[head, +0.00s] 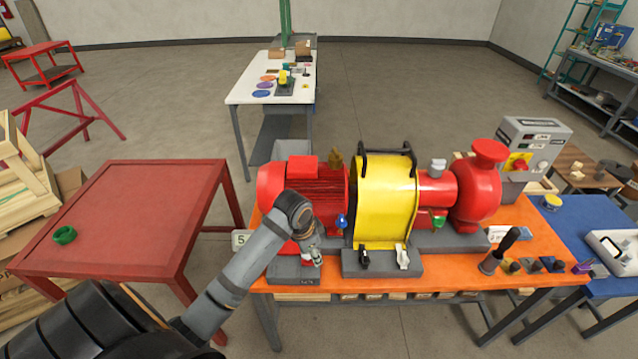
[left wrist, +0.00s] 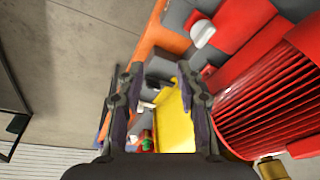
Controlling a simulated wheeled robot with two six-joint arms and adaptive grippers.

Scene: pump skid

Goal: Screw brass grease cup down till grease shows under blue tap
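The brass grease cup (head: 336,159) stands upright on top of the red motor (head: 318,185), beside the yellow guard. A brass part (left wrist: 270,168) also shows at the lower right of the left wrist view. The blue tap (head: 341,220) is low on the motor's right end, left of the guard; I see no grease under it at this size. My left gripper (head: 314,258) is in front of the motor, below and left of the blue tap, clear of the cup. In the left wrist view its two fingers (left wrist: 160,108) are apart with nothing held. My right gripper is not in view.
The yellow guard (head: 385,205) stands between motor and red pump (head: 477,190). A green tap (head: 438,222) and a pale cup (head: 438,167) sit on the pump side. Black (head: 364,257) and white (head: 402,257) levers are at the front. A red table (head: 130,215) stands left.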

